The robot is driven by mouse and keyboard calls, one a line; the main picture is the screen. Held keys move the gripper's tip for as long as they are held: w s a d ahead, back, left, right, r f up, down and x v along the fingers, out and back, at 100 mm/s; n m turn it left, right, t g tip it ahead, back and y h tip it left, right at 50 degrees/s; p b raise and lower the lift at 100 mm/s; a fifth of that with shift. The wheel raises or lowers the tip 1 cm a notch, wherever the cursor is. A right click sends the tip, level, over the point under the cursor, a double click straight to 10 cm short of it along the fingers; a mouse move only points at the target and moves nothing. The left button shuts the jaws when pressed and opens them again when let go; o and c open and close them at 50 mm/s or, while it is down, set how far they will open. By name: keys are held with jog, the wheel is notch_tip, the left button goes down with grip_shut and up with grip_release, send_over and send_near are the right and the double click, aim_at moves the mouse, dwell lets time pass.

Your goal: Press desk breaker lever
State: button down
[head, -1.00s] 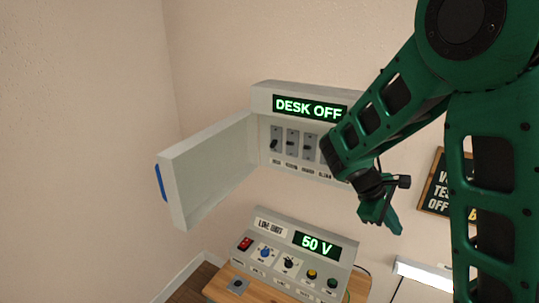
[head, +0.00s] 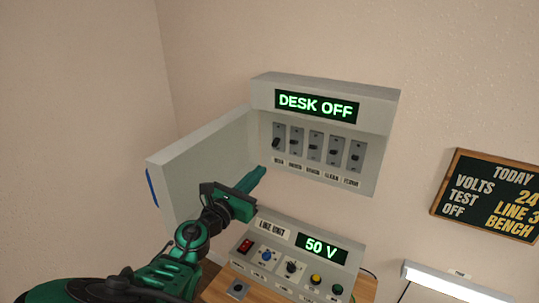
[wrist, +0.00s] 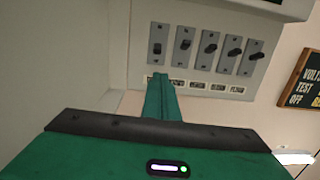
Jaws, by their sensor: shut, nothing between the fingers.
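A grey breaker box (head: 385,105) hangs on the wall with its door (head: 200,165) swung open to the left. Its green display (head: 316,106) reads "DESK OFF". Inside is a row of several dark levers on grey plates. The leftmost lever (head: 277,142) also shows in the wrist view (wrist: 157,48). The small labels under the levers are too blurred to read surely, so I cannot tell which is the desk lever. My green gripper (head: 260,172) is shut and empty, below and in front of the leftmost lever. Its fingers also show in the wrist view (wrist: 160,80), apart from the levers.
A line unit (head: 345,255) with a "50 V" display, knobs and buttons stands on a wooden table (head: 222,285) below the box. The open door is close to the left of my gripper. A black sign (head: 490,195) and a white lamp (head: 455,282) are at the right.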

aim_at(276, 142)
jog(key=shift+s+a+r+n, duration=0.1)
jog(key=shift+a+n, duration=0.2)
jog(key=shift+a, duration=0.25)
jog(key=x, duration=1)
jog(key=shift+a+r, duration=0.15)
jog(key=shift+a, duration=0.05)
